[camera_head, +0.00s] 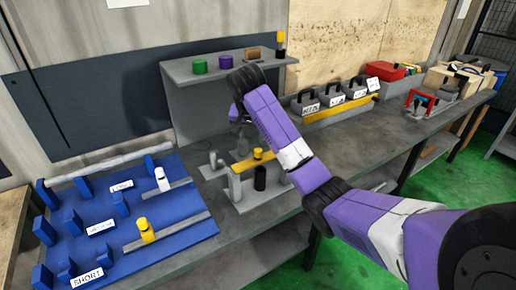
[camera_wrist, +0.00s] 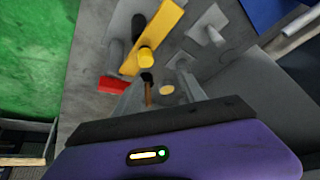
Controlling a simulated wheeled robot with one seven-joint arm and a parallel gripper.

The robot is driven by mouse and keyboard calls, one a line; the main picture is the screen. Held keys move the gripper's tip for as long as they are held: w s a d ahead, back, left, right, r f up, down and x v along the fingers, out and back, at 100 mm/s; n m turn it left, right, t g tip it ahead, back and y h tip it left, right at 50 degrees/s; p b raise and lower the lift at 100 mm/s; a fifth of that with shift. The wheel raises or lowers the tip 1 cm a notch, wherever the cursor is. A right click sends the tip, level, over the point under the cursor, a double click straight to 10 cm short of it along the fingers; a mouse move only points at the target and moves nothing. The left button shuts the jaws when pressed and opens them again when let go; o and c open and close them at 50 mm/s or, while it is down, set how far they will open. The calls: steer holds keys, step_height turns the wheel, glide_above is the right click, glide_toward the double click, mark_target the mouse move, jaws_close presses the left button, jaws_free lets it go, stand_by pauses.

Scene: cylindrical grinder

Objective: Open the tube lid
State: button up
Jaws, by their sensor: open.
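I cannot surely tell which part is the tube lid. A long grey tube (camera_head: 112,162) lies along the back of the blue board (camera_head: 180,238). A grey fixture with a yellow bar (camera_head: 243,166) and yellow knob (camera_head: 257,153) stands on the bench, with a black cylinder (camera_head: 260,179) below the bar. The wrist view shows the yellow bar (camera_wrist: 166,27) and knob (camera_wrist: 146,57) beyond my fingertips. My gripper (camera_wrist: 158,88) is open, above the fixture area; in the head view my arm partly hides it. A thin brown rod (camera_wrist: 148,95) shows between the fingers; I cannot tell whether they touch it.
The blue board carries LONG and SHORT labels, upright blue blocks and two grey rails. A grey shelf (camera_head: 225,72) behind holds green and purple cylinders. A red block (camera_wrist: 112,84) lies near my gripper.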

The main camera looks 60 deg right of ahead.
mark_target(258, 150)
steer(key=shift+m+g+y, duration=0.3)
steer(key=shift+m+g, duration=0.1)
steer(key=shift+g, duration=0.2)
steer(key=shift+s+d+f+p, duration=0.2)
steer(key=shift+d+f, duration=0.2)
steer(key=shift+f, duration=0.9)
steer(key=shift+s+d+f+p, duration=0.1)
steer(key=shift+s+d+f, duration=0.25)
steer(key=shift+f, duration=0.95)
steer(key=shift+s+d+f+p, duration=0.15)
steer(key=shift+d+f, duration=0.3)
steer(key=shift+f, duration=0.85)
jaws_close()
